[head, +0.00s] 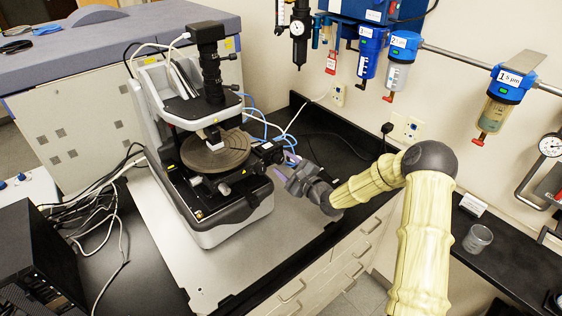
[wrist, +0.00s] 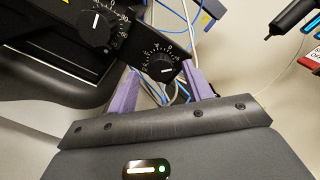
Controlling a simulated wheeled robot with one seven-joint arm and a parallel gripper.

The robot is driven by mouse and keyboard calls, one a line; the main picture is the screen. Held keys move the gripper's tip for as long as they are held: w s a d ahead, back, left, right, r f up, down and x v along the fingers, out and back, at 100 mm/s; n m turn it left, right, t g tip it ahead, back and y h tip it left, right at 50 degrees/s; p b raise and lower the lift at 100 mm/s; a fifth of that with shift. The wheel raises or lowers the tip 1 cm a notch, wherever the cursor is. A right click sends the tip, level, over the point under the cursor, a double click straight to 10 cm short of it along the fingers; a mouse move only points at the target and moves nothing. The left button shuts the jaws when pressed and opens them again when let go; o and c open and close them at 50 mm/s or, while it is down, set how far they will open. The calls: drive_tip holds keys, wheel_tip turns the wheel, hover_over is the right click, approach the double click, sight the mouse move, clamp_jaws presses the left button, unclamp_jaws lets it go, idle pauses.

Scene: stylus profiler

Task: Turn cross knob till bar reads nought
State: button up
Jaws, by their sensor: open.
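Two black dial knobs with white bars and white scales show in the wrist view. The nearer-centre knob (wrist: 163,68) has its bar lying almost level, slightly tilted; its scale figures are too small to read surely. The other knob (wrist: 97,28) is up and left, its bar nearly upright. I cannot read which is the cross knob. My gripper (wrist: 160,76) is open, its purple fingers on either side of the centre knob; contact cannot be told. In the head view my gripper (head: 291,160) is at the right side of the stylus profiler (head: 200,190), hiding most of the knobs.
The profiler's round stage (head: 216,150) is just left of my gripper. Blue and white cables run behind the knobs. Filters (head: 498,100) hang on the wall at right. A glass beaker (head: 478,238) stands on the right bench. The metal plate (head: 195,265) in front is clear.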

drive_tip(key=v, duration=0.6)
drive_tip(key=shift+s+d+p, duration=0.25)
drive_tip(key=shift+p, duration=0.1)
drive_tip(key=b+v, duration=0.6)
drive_tip(key=v, duration=1.1)
drive_tip(key=shift+s, duration=0.2)
drive_tip(key=shift+d, duration=0.1)
